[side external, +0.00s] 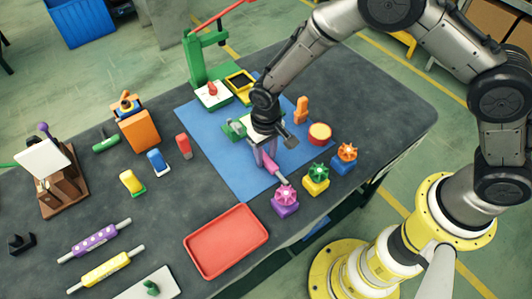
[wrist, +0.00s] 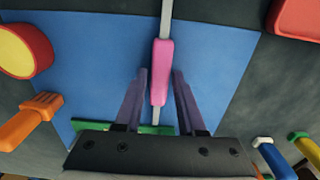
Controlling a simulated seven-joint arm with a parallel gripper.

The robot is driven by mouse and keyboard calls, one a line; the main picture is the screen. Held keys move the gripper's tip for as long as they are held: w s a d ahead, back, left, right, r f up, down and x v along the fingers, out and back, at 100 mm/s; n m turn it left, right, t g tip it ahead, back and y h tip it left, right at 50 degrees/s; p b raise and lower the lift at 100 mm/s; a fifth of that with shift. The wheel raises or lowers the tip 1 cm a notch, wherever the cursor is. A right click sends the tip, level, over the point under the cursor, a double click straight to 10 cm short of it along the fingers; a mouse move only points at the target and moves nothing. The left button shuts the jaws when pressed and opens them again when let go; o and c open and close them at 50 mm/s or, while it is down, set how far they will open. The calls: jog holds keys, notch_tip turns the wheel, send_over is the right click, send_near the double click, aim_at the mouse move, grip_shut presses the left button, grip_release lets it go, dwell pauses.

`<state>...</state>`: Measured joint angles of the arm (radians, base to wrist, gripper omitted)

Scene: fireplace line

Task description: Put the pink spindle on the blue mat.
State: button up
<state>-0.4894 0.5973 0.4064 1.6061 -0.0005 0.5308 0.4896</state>
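The pink spindle (side external: 270,164) has a pink body and thin pale rods at its ends. It is at the front part of the blue mat (side external: 212,142), with one rod reaching past the mat's front edge. In the wrist view the spindle (wrist: 161,70) shows over the mat (wrist: 90,70). I cannot tell whether it touches the mat. My gripper (side external: 263,156) points down over it. In the wrist view my gripper's fingers (wrist: 160,75) stand on either side of the pink body, with narrow gaps, so it looks open around it.
A purple knobbed block (side external: 285,202) stands close to the spindle's front rod. Green-yellow (side external: 316,180) and orange-blue (side external: 344,160) knobbed blocks stand to its right. A red-yellow cylinder (side external: 319,134) and an orange peg (side external: 302,109) are nearby. A red tray (side external: 226,238) lies at the front.

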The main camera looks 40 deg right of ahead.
jog(key=o, duration=0.6)
jog(key=shift+c, duration=0.2)
jog(key=c, duration=0.5)
jog(key=shift+r, duration=2.5)
